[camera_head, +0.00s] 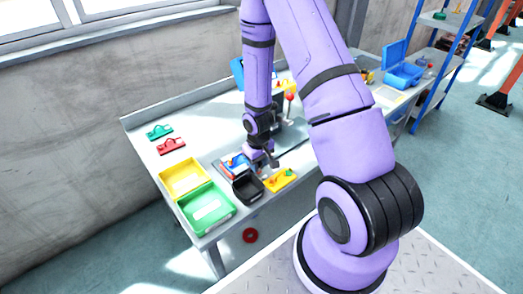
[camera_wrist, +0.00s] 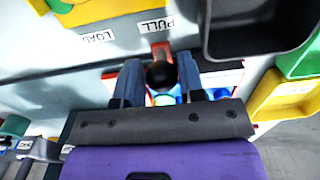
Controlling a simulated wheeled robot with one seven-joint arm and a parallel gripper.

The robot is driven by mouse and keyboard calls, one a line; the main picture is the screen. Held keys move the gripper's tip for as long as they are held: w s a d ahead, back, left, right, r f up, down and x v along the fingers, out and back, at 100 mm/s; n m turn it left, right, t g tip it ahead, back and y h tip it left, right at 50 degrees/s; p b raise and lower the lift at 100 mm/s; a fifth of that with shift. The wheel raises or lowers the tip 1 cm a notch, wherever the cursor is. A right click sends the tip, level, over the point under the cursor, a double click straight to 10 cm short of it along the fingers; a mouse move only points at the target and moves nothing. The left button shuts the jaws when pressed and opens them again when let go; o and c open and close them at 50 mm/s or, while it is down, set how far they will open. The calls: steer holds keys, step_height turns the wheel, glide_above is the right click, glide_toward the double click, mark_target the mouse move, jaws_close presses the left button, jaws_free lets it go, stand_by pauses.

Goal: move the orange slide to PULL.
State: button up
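In the wrist view an orange-red piece (camera_wrist: 160,49), which looks like the slide, stands just below the PULL label (camera_wrist: 157,24). A black ball knob (camera_wrist: 162,75) is at its near end. The LOAD label (camera_wrist: 97,37) is to the left of PULL on the same grey surface. My gripper (camera_wrist: 162,72) has one finger on each side of the knob, with hardly any gap showing. I cannot tell whether the fingers press on it. In the head view my gripper (camera_head: 270,160) is low over the bench, and my arm hides much of that area.
A black bin (camera_head: 247,188) stands close to my gripper, with a yellow plate (camera_head: 280,181) beside it. Yellow (camera_head: 165,189) and green (camera_head: 190,222) bins are at the left. Green (camera_head: 159,131) and red (camera_head: 171,146) parts lie behind them, with bare bench around.

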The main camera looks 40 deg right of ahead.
step_height(320, 180, up, 9)
steer(key=shift+a+f, duration=0.1)
steer(key=shift+a, duration=0.05)
stand_by(0.4)
step_height(320, 180, up, 11)
stand_by(0.5)
